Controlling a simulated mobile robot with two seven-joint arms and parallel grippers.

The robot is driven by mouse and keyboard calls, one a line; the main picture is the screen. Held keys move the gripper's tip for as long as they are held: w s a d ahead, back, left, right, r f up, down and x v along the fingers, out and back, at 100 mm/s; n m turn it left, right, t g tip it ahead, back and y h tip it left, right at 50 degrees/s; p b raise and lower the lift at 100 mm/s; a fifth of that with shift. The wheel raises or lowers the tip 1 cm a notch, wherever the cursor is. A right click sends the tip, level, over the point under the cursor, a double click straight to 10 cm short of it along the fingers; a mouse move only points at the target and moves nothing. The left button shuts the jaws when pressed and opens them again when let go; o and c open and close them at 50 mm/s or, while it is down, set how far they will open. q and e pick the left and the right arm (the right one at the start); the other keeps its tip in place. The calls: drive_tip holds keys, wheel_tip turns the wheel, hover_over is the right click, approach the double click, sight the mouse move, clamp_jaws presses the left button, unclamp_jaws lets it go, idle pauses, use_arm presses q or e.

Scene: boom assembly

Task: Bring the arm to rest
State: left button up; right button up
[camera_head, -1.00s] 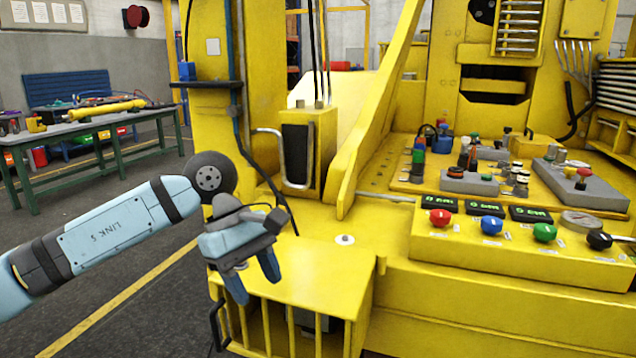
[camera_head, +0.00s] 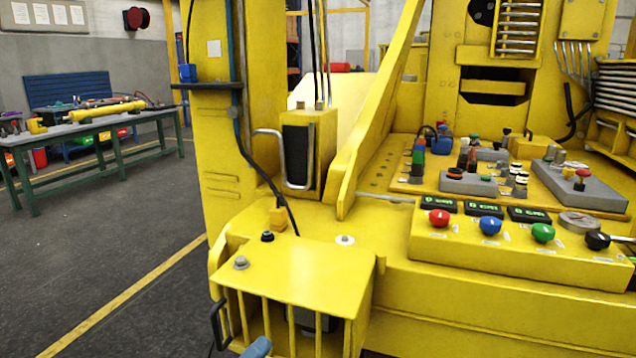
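Only a small blue tip of my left gripper (camera_head: 258,347) shows at the bottom edge of the head view, in front of the barred yellow box (camera_head: 300,275). The rest of the gripper and its arm are out of the picture, so I cannot see whether it is open or shut. My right gripper is not in view.
A yellow control panel (camera_head: 470,252) with red, blue, green and black knobs stands at the right. A green workbench (camera_head: 120,155) stands at the far left. The floor between is clear.

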use_arm(q)
drive_tip(key=s+a+f+n+g+y, duration=0.2)
drive_tip(key=s+a+f+n+y, duration=0.2)
drive_tip(key=f+n, duration=0.3)
drive_tip(key=s+a+f+n+g+y, duration=0.1)
drive_tip(key=s+a+f+n+y, duration=0.3)
drive_tip(key=f, duration=0.4)
drive_tip(key=s+a+f+n+g+y, duration=0.25)
drive_tip(key=s+f+n+y, duration=0.2)
drive_tip(key=f+n, duration=0.3)
wheel_tip(320, 180, up, 16)
drive_tip(key=s+a+p, duration=0.2)
drive_tip(key=p, duration=2.5)
drive_tip(key=shift+s+a+g+y, duration=0.25)
drive_tip(key=shift+s+g+y, duration=0.1)
drive_tip(key=shift+y, duration=0.1)
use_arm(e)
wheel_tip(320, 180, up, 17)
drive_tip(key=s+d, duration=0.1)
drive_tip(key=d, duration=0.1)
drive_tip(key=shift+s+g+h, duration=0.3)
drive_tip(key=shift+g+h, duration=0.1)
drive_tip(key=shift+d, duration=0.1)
